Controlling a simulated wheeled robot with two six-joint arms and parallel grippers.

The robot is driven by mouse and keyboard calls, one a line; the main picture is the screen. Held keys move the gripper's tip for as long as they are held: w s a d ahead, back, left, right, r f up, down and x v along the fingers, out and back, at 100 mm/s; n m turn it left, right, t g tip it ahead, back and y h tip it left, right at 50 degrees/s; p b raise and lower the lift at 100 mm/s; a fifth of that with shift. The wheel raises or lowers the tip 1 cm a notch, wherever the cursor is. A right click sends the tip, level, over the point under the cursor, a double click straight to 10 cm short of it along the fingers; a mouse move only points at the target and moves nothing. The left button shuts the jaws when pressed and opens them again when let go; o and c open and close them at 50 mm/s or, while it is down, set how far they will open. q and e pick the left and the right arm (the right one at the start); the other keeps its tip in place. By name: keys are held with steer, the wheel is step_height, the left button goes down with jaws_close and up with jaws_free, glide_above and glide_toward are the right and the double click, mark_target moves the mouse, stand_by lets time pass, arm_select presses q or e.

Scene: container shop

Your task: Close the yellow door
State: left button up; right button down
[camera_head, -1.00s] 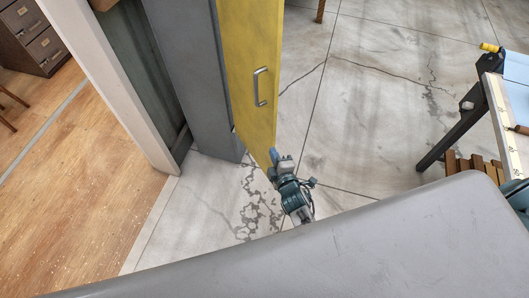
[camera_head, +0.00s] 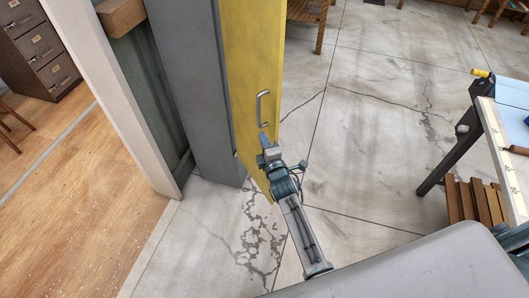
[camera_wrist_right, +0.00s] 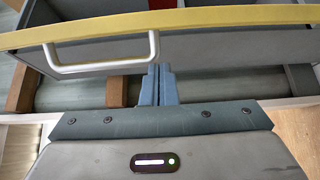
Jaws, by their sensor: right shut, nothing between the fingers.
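The yellow door (camera_head: 250,75) stands open from the grey cabinet (camera_head: 190,90) in the head view, with a silver handle (camera_head: 262,107) on its face. My right gripper (camera_head: 264,140) is just below the handle, close to the door's lower part. Its fingers are shut and empty. In the right wrist view the shut fingers (camera_wrist_right: 158,82) point toward the door's yellow edge (camera_wrist_right: 200,18), beside the pale handle (camera_wrist_right: 100,68). I cannot tell whether they touch the door. The cabinet inside shows beyond the edge. My left gripper is out of view.
A white post (camera_head: 110,100) stands left of the cabinet, by a wooden floor (camera_head: 60,200). A workbench (camera_head: 500,150) with wooden slats stands at the right. The tiled floor (camera_head: 370,130) between door and workbench is clear.

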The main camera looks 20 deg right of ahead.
steer(key=shift+w+d, duration=0.15)
steer(key=shift+d, duration=0.55)
steer(key=shift+w+d, duration=0.15)
steer(key=shift+d, duration=0.55)
